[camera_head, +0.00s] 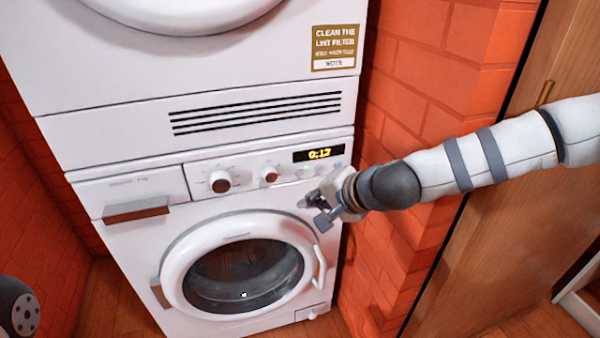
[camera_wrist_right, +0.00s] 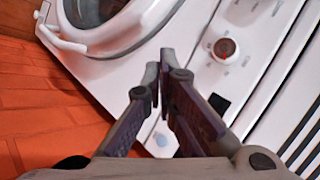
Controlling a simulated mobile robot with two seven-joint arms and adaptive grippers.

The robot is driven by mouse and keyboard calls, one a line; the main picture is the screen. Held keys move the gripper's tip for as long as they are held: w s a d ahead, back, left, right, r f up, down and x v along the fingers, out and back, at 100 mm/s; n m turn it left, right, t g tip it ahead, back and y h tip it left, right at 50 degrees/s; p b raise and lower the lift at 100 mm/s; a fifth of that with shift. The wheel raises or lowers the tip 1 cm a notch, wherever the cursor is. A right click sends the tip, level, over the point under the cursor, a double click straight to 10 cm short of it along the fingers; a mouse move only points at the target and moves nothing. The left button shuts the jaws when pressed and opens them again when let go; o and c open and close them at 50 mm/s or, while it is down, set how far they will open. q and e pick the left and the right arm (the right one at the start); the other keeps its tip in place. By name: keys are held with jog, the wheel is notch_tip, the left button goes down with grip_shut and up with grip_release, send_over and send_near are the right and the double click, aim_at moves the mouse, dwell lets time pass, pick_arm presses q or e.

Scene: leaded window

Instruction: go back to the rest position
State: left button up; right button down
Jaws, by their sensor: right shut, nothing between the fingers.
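My right gripper (camera_head: 318,209) reaches in from the right, in front of the washing machine (camera_head: 190,165) just below its control panel. Its fingers are shut and empty. In the wrist view the closed fingers (camera_wrist_right: 158,78) point at the white front between the round door (camera_wrist_right: 118,25) and a knob (camera_wrist_right: 226,48). I cannot tell whether the fingertips touch the machine. The washer door (camera_head: 243,275) looks shut, with its handle (camera_head: 320,268) below the gripper. My left gripper is out of view; only a dark grey joint of mine shows at the lower left edge.
A second white machine (camera_head: 180,70) is stacked on top. The lit display (camera_head: 318,154) reads about 0:12. A drawer handle (camera_head: 137,210) sticks out at left. An orange brick wall (camera_head: 425,90) stands close at right, with a wooden door (camera_head: 500,230) beyond it.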

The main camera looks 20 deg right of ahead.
jog(key=s+a+f+n+g+p, duration=0.1)
jog(key=s+f+n+g, duration=0.1)
jog(key=s+f, duration=0.45)
jog(key=s+a+f+n+g+h+p, duration=0.1)
jog(key=s+f+n+g, duration=0.15)
jog(key=s, duration=0.75)
jog(key=s+a+f+n+g+p, duration=0.1)
jog(key=s+f+g, duration=0.1)
jog(key=s+f, duration=0.55)
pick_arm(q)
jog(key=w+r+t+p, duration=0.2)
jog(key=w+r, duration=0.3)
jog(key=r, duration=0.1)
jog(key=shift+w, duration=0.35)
pick_arm(e)
jog(key=s+d+r+n+g+h, duration=0.1)
jog(key=s+d, duration=0.3)
jog(key=s, duration=0.8)
jog(key=s+d+r+n+g+h, duration=0.1)
jog(key=s+d, duration=0.4)
jog(key=s, duration=0.8)
jog(key=n+g+h, duration=0.1)
jog(key=n+g, duration=0.1)
jog(key=shift+r+n+g, duration=0.15)
jog(key=shift+n+g, duration=0.2)
